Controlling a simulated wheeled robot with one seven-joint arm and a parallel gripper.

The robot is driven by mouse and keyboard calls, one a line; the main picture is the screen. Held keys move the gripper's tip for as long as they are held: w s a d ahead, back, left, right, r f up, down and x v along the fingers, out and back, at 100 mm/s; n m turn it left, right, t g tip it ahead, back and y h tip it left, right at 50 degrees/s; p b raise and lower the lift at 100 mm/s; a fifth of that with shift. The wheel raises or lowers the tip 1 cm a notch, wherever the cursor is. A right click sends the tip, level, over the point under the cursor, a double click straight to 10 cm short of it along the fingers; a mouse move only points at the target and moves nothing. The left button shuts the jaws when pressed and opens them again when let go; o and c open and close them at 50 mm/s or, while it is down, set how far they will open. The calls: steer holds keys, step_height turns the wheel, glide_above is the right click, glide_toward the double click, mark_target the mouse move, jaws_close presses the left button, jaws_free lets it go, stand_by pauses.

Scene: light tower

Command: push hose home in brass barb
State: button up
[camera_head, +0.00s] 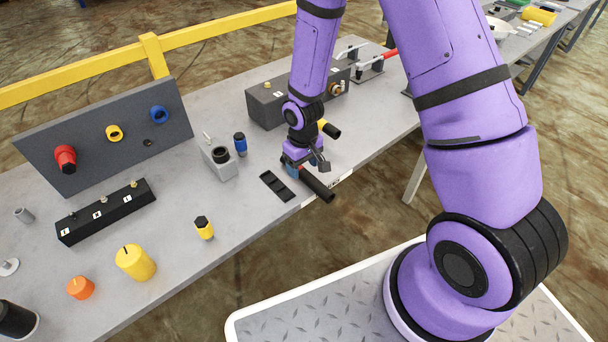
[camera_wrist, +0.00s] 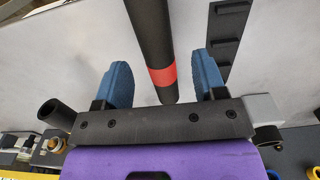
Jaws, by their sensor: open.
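The hose (camera_wrist: 154,38) is a black tube with a red band. In the wrist view it runs between the two blue fingertips of my open gripper (camera_wrist: 165,80), with a visible gap on each side. In the head view the hose (camera_head: 318,185) lies near the table's front edge, and my gripper (camera_head: 303,168) is over its rear end, partly hiding it. A brass fitting, apparently the barb (camera_head: 337,89), is on the dark block behind my gripper, apart from the hose. The brass fitting also shows at the wrist view's lower left (camera_wrist: 52,146).
The dark block (camera_head: 266,105) stands behind my arm. A yellow-and-black piece (camera_head: 331,130) is close behind my gripper. A flat black slotted holder (camera_head: 277,186) and a grey block with a black ring (camera_head: 219,162) are to the left.

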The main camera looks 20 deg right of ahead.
mark_target(304, 171)
steer(key=shift+d+f, duration=0.1)
steer(key=shift+f, duration=1.6)
steer(key=shift+c, duration=0.5)
steer(key=c, duration=1)
steer(key=shift+r, duration=0.2)
